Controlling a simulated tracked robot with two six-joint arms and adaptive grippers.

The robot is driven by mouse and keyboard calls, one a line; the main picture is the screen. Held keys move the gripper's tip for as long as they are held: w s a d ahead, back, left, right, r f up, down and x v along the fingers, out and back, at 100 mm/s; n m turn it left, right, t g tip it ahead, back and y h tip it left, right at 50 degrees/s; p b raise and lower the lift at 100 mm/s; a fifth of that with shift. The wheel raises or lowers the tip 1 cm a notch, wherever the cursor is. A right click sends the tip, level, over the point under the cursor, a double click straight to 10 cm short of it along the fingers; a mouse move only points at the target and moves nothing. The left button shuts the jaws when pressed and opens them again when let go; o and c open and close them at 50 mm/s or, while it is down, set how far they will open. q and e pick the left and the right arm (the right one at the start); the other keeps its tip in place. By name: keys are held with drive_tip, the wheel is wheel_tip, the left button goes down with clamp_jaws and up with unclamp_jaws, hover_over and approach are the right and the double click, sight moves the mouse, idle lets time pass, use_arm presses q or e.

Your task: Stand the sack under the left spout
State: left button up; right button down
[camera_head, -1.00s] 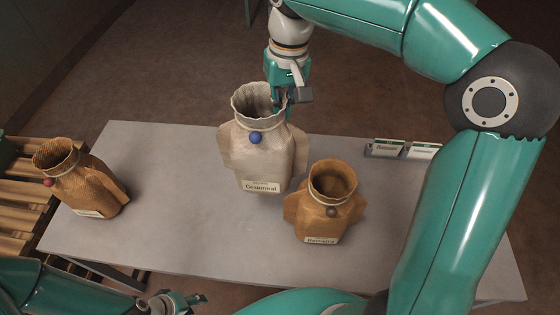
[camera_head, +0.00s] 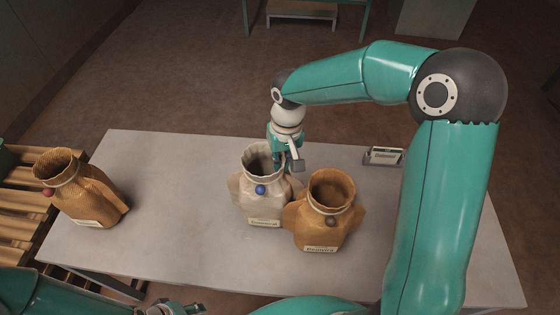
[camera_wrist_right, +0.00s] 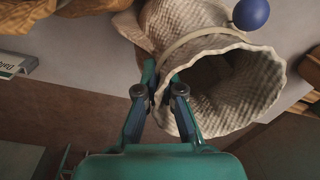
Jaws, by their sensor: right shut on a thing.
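A pale cream sack (camera_head: 262,200) with a blue ball at its neck and a label stands upright at the middle of the table. My right gripper (camera_head: 284,164) is shut on the far rim of its open mouth. The right wrist view shows the fingers (camera_wrist_right: 165,88) pinching the cream sack's rim (camera_wrist_right: 215,70). I cannot tell whether its base touches the table. No spout is in view. My left gripper (camera_head: 186,308) is at the bottom edge, partly cut off, away from the sacks; its jaw state is unclear.
A brown sack (camera_head: 325,222) stands close to the cream sack's right side. Another brown sack (camera_head: 85,195) with a red ball is at the table's left end, by a wooden pallet (camera_head: 20,225). A card holder (camera_head: 383,156) is at the back right. The table's (camera_head: 190,190) left middle is clear.

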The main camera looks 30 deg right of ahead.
drive_tip(key=c, duration=1.3)
unclamp_jaws()
